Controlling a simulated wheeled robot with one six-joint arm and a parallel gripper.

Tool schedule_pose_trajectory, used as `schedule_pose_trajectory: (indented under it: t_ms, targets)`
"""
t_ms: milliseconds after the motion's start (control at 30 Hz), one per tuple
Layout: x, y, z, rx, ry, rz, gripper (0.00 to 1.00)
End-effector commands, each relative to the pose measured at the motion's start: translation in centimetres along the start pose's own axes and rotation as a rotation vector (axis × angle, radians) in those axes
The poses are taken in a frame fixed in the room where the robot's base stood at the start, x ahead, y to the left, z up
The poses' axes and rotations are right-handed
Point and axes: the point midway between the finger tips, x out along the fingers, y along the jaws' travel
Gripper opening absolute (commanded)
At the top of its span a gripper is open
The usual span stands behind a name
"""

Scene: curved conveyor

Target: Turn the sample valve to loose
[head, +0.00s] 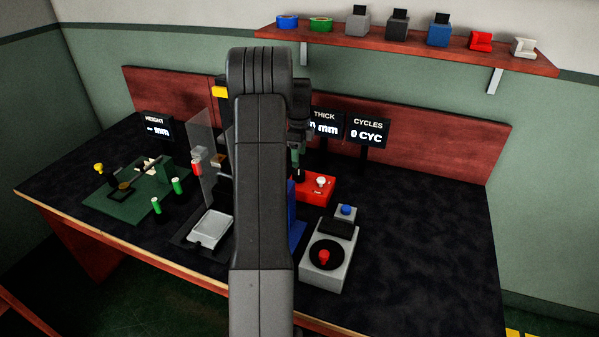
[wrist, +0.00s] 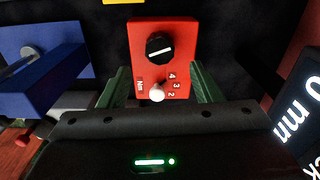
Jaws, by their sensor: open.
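I cannot tell for certain which part is the sample valve; no label naming it is readable. In the wrist view, a red box (wrist: 180,32) bears a black round knob (wrist: 159,47) with a white line, a white knob (wrist: 157,92) and the marks Nm, 4, 3 and 2. The red box (head: 316,193) also shows in the head view, right of my arm, with the white knob (head: 321,181) on top. My gripper (wrist: 162,82) is open, its green fingers apart on either side of the white knob in the picture. No contact is visible.
Display screens (head: 367,132) stand behind. A blue block (wrist: 40,65) is at left in the wrist view. The table's right side is clear.

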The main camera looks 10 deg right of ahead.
Motion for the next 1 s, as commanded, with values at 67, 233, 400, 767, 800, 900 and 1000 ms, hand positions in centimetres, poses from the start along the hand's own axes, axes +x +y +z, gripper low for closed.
schedule_pose_trajectory:
  t_ms: [67, 233, 400, 767, 800, 900, 1000]
  targets:
    - [1.9, 0.1, 0.0, 0.000, 0.001, 0.004, 0.59]
    - [5.0, 0.1, 0.0, -0.001, 0.001, 0.003, 0.59]
    - [6.9, 0.0, 0.0, -0.001, 0.000, 0.001, 0.59]
    - [7.7, 0.0, 0.0, -0.001, 0.000, -0.001, 0.59]
    - [7.6, 0.0, 0.0, -0.001, 0.000, -0.001, 0.59]
    - [7.6, 0.0, 0.0, -0.001, 0.000, -0.001, 0.39]
    - [7.6, 0.0, 0.0, -0.001, 0.000, -0.001, 0.19]
